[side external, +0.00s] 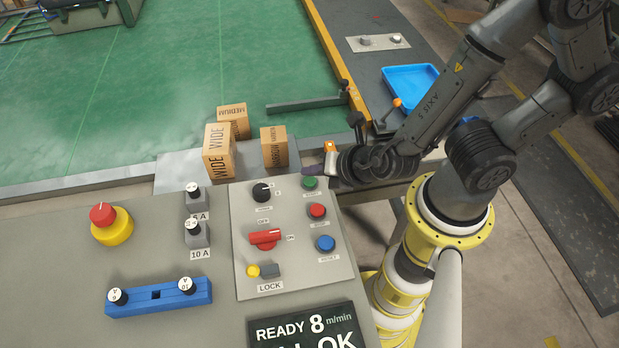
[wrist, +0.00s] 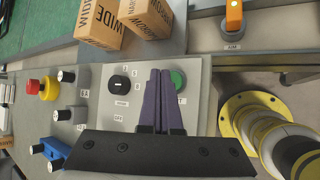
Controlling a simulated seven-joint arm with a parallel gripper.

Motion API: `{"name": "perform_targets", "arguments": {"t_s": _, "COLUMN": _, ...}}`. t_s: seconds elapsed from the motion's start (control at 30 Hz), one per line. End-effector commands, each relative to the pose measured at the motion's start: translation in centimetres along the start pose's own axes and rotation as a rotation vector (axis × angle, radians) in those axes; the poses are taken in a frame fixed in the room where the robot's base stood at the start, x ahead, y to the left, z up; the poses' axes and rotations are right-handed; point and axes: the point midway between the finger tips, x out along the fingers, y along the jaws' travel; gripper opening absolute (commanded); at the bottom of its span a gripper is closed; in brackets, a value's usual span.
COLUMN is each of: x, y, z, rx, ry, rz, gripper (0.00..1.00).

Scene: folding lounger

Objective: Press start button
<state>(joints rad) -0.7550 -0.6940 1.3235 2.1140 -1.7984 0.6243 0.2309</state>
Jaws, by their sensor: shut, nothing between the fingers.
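The green start button (side external: 310,183) sits at the top right of the grey control panel (side external: 247,215). In the wrist view the green button (wrist: 178,79) shows just right of my gripper's fingertips (wrist: 160,72), partly hidden behind the fingers. My gripper (side external: 316,171) is shut and empty, its purple fingers together. In the side view the fingertips are close to the button, at the panel's upper right corner. I cannot tell whether they touch it.
A red button (side external: 317,210) and a blue button (side external: 325,243) sit below the green one. A black dial (side external: 262,192) and a red switch (side external: 265,238) are to the left. Wooden blocks (side external: 219,153) stand behind the panel. The display (side external: 308,327) reads READY 8 m/min.

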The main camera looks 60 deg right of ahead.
Motion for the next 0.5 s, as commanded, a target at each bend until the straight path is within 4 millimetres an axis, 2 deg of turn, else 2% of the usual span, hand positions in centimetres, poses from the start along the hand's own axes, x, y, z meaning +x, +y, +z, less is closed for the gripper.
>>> {"name": "perform_targets", "arguments": {"t_s": 0.5, "x": 0.61, "y": -0.43, "z": -0.42, "rx": 0.0, "ry": 0.0, "rz": 0.0, "gripper": 0.0}}
